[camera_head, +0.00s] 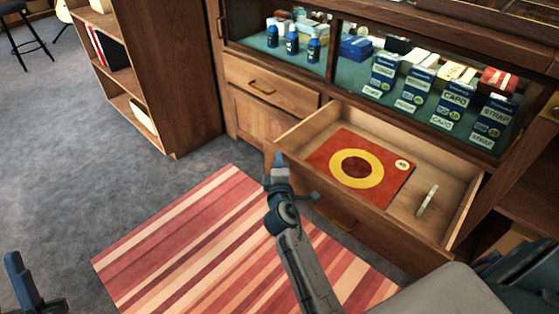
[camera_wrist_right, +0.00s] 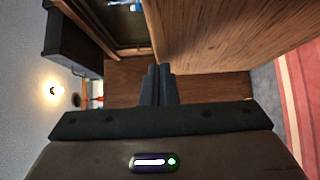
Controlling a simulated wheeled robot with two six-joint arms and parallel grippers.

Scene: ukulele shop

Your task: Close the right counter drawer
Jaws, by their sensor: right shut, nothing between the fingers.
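The right counter drawer (camera_head: 375,230) is pulled well out of the wooden counter in the head view. Inside it lie a red square sleeve with a yellow ring (camera_head: 383,168) and a small pale stick-like item (camera_head: 428,199). My right gripper (camera_head: 279,158) is shut and empty, at the left front corner of the drawer. Whether it touches the drawer front is unclear. In the right wrist view its fingers (camera_wrist_right: 158,72) are together beside a wooden panel (camera_wrist_right: 215,35). My left gripper (camera_head: 22,285) shows only in part at the lower left, away from the counter.
A closed drawer (camera_head: 270,88) sits left of the open one. Above is a glass case with blue bottles (camera_head: 292,42) and several boxes. A bookshelf (camera_head: 150,75) stands at the left. A striped rug (camera_head: 200,240) covers the floor in front.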

